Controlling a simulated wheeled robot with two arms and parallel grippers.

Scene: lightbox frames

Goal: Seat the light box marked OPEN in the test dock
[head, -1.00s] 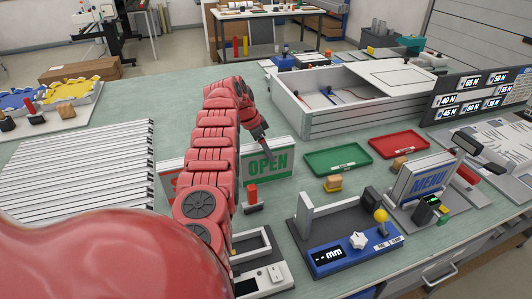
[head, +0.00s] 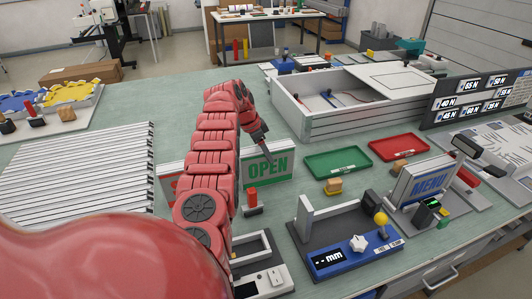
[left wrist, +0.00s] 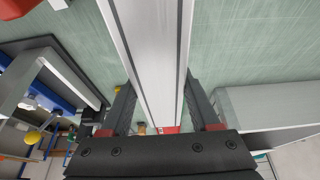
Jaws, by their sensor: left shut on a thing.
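The light box marked OPEN (head: 268,170) shows green letters on a white face and stands upright in the head view. My left gripper (head: 267,155) is at its top edge, shut on it. In the left wrist view, the box's pale frame (left wrist: 148,40) runs between the two dark fingers of my left gripper (left wrist: 160,95). Whether its bottom touches the table is unclear. A low grey and white base with a switch (head: 272,280), partly hidden by my arm, is at the front; I cannot tell whether it is the test dock. My right gripper is out of view.
A box with red lettering (head: 171,182) stands left, partly behind my arm. A small red-topped block (head: 252,200) is close in front of OPEN. A blue mm gauge (head: 345,247) and a MENU light box (head: 428,182) stand right. Green (head: 338,172) and red (head: 398,148) trays lie behind.

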